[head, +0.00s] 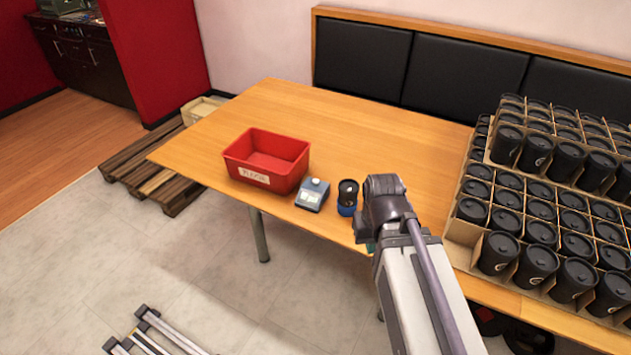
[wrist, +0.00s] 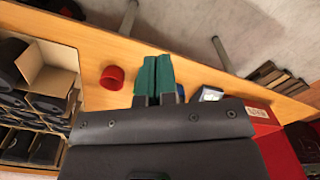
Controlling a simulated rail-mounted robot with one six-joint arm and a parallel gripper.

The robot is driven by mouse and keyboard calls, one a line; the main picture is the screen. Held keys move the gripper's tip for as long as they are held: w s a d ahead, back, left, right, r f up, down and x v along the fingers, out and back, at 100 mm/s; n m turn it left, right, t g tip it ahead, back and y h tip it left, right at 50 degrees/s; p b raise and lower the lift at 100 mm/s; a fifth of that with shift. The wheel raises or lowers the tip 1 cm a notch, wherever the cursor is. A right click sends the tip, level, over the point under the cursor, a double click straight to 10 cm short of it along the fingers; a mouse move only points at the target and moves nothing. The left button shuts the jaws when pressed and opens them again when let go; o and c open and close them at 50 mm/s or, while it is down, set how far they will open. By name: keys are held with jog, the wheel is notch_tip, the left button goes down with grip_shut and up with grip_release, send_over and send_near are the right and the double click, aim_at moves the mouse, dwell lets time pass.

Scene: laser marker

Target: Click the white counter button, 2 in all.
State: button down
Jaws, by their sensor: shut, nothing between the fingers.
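The counter (head: 312,195) is a small blue-grey box on the table, with a white button (head: 316,183) on top and a pale display on its front. In the head view my arm hides most of the gripper; only a bit of teal shows to the right of the counter, beyond the black item.
A black item in a blue holder (head: 347,205) stands just right of the counter. A red bin (head: 266,160) stands to its left. Cartons of black cups (head: 540,215) fill the right side. A red round object (wrist: 112,77) lies near my fingers. The table's middle is clear.

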jog(key=shift+f, duration=0.1)
jog(key=m+t+y+b, duration=0.2)
jog(key=t+y+b, duration=0.35)
jog(key=t, duration=0.25)
send_over(317, 180)
jog(key=shift+f+h+b, duration=0.25)
jog(key=shift+f+b, duration=0.2)
jog(key=shift+f, duration=0.05)
jog(key=shift+f, duration=0.1)
notch_tip(317, 180, down, 9)
jog(key=b, duration=0.9)
jog(key=shift+s, duration=0.1)
